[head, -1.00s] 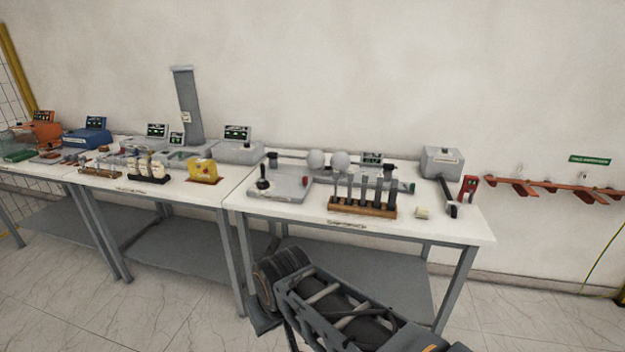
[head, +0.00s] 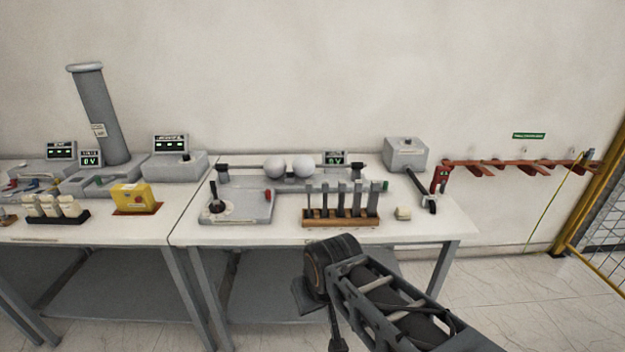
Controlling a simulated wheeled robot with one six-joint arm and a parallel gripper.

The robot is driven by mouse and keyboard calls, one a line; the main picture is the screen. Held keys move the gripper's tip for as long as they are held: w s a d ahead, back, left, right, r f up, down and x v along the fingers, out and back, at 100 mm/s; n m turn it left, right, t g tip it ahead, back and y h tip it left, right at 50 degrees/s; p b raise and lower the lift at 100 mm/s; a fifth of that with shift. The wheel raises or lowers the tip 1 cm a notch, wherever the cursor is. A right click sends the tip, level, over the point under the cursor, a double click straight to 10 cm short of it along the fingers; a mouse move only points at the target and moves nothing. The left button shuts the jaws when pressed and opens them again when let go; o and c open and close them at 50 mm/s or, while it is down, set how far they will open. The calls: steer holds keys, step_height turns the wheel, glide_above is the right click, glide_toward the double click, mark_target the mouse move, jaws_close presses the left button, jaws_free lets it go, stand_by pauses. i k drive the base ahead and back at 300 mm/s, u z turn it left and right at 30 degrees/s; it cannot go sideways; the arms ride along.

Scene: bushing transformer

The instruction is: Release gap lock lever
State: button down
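The sphere gap stands at the back of the right table, with two pale spheres (head: 289,168) close together on a grey rail (head: 325,185) between dark end posts. A small red handle (head: 267,195) stands at the left end of this rail, by a grey base plate (head: 238,208); it may be the gap lock lever, but it is too small to be sure. A black-knobbed lever (head: 215,202) stands upright on the left of that plate. My arm crosses the lower middle, in front of the table, apart from these things.
A wooden rack (head: 340,221) with several upright grey bars stands at the table's front. A pale block (head: 403,214), a long dark-ended tool (head: 422,190) and a red device (head: 440,180) lie to its right. A yellow box (head: 133,197) sits on the left table.

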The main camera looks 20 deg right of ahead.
mark_target(267, 193)
steer(key=z, duration=0.25)
steer(key=i, duration=1.25)
steer(key=u, duration=0.5)
